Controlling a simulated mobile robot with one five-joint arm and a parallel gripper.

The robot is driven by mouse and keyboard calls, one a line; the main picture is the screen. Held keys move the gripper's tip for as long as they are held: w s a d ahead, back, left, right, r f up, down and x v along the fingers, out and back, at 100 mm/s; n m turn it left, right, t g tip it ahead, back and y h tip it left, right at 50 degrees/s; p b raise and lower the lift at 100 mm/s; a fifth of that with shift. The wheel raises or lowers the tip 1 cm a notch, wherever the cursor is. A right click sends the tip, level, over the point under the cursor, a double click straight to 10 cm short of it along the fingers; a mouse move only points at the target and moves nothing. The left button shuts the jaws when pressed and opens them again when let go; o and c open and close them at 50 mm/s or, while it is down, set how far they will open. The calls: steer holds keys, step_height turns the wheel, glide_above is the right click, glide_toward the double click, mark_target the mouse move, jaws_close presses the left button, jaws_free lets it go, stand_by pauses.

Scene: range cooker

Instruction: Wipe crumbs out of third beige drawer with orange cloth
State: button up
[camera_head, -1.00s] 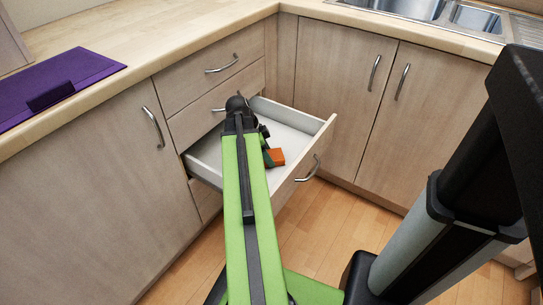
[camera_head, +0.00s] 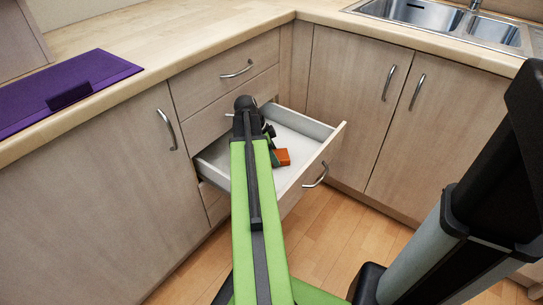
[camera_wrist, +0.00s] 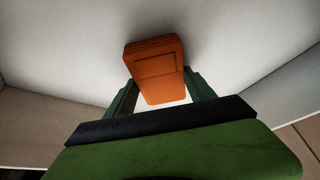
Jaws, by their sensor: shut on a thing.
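The orange cloth (camera_head: 283,157) is a folded block held in my gripper (camera_head: 274,150), inside the open beige drawer (camera_head: 331,143). The drawer has a white interior and a curved metal handle on its front. In the wrist view, the cloth (camera_wrist: 155,68) sits between the two green fingers of my gripper (camera_wrist: 158,88), which is shut on it. The white drawer floor (camera_wrist: 60,50) lies behind the cloth. My arm hides part of the drawer's left side. I cannot make out any crumbs in either view.
Closed drawers (camera_head: 228,75) are above the open one. Closed cupboard doors stand to the left (camera_head: 90,180) and right (camera_head: 345,95). A purple panel (camera_head: 60,90) lies on the worktop (camera_head: 190,30). A metal sink (camera_head: 410,12) is at the upper right.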

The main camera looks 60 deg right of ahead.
steer(key=shift+s+a, duration=0.25)
steer(key=shift+s, duration=1)
steer(key=shift+s+a, duration=0.25)
steer(key=shift+s, duration=1)
steer(key=shift+s+a, duration=0.25)
steer(key=shift+s, duration=1)
steer(key=shift+f, duration=0.2)
steer(key=shift+r, duration=0.1)
steer(key=shift+w+d+r, duration=0.1)
steer(key=shift+w+d, duration=0.15)
steer(key=shift+w, duration=1)
steer(key=shift+w+d, duration=0.25)
steer(key=shift+w, duration=1)
steer(key=shift+w+d+r, duration=0.1)
steer(key=shift+w+d, duration=0.15)
steer(key=shift+w, duration=1)
step_height(320, 180, up, 6)
steer(key=p, duration=0.6)
